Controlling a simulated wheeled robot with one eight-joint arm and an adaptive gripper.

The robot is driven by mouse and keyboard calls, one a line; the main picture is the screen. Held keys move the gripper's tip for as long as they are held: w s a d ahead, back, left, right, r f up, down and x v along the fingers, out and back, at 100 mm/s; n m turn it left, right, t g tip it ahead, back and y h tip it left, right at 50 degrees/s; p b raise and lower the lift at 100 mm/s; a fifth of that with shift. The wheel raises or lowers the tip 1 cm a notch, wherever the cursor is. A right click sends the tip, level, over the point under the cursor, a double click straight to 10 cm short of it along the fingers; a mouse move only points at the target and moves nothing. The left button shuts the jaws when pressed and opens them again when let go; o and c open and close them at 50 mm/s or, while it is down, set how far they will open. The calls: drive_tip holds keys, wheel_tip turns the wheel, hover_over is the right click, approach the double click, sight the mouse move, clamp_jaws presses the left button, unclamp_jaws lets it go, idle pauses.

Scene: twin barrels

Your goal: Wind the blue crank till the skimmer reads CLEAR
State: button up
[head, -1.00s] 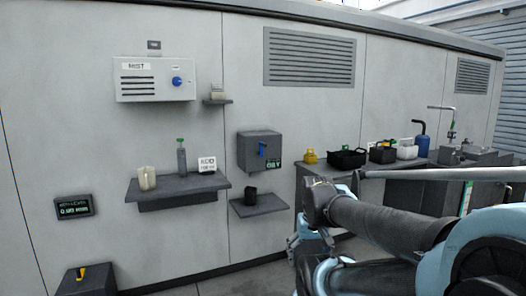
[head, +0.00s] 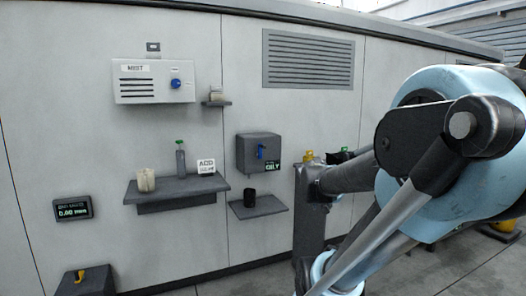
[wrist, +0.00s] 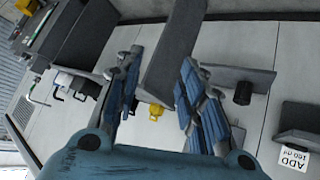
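The skimmer (head: 247,145) is a dark grey box on the wall in the head view. Its blue crank (head: 261,152) is on the front, with the handle pointing downward. The green display (head: 272,167) at its lower right reads OILY. My gripper (wrist: 161,92) is open and empty in the wrist view, its two blue fingers spread wide. It is away from the crank, and I cannot make out the crank in the wrist view. In the head view my arm crosses the right side, and I cannot make out the fingers there.
A small shelf (head: 270,204) with a black cup (head: 250,194) is below the skimmer. A longer shelf (head: 178,188) holds a cream jar, a bottle and an ADD card (head: 206,166). A MIST box (head: 150,82) hangs above. A yellow item (head: 308,156) stands on the bench.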

drive_tip(key=w+a+r+n+t, duration=0.1)
drive_tip(key=w+r+t, duration=0.3)
drive_tip(key=w+r, duration=0.45)
drive_tip(key=w+a+r+n+t, duration=0.1)
drive_tip(key=w+r+t, duration=0.4)
drive_tip(key=w, duration=0.6)
drive_tip(key=n+y, duration=0.7)
drive_tip(key=y, duration=0.4)
approach(265, 148)
drive_tip(key=x, duration=1.2)
drive_tip(key=shift+w+f, duration=0.1)
drive_tip(key=shift+w, duration=0.2)
clamp_jaws()
